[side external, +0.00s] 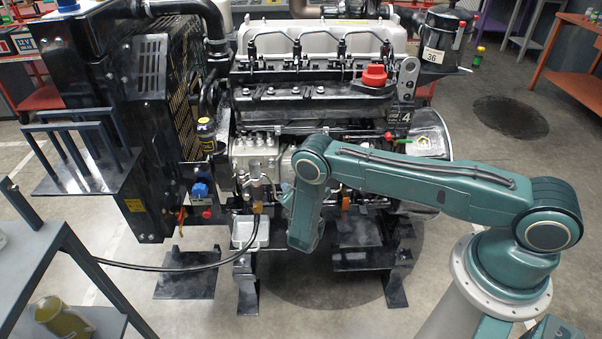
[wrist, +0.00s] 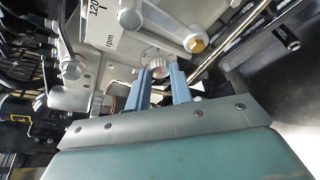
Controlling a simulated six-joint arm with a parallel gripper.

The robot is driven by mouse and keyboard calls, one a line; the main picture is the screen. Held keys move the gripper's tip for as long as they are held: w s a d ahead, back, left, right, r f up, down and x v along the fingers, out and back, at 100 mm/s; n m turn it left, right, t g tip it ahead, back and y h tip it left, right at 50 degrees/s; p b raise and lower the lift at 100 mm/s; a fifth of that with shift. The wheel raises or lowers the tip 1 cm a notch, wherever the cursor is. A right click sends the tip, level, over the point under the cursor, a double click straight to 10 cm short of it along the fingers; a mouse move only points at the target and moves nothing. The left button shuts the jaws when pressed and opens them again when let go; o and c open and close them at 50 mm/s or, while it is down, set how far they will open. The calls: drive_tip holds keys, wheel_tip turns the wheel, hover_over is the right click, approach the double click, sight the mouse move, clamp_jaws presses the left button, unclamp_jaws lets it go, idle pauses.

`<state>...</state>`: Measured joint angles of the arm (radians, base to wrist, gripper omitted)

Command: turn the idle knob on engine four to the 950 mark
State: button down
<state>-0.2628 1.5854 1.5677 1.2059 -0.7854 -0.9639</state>
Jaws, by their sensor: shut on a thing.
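Engine four (side external: 315,95) stands in the middle of the side view, with a small plate (side external: 405,117) reading 4. In the wrist view, my gripper (wrist: 161,72) has its two blue fingers closed on a small round silver knob (wrist: 154,58) with a reddish part between the fingers. The 950 mark and any pointer cannot be made out. In the side view, my wrist is at the engine's lower front, and the knob is hidden or too small to tell.
A silver lever with a brass bolt (wrist: 194,42) lies close to the right of the fingers. A red cap (side external: 374,75) sits higher on the engine.

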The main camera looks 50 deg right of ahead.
drive_tip(key=c, duration=1.2)
unclamp_jaws()
drive_tip(key=shift+c, duration=0.2)
drive_tip(key=shift+s+a, duration=0.1)
drive_tip(key=v, duration=0.7)
drive_tip(key=shift+r, duration=0.15)
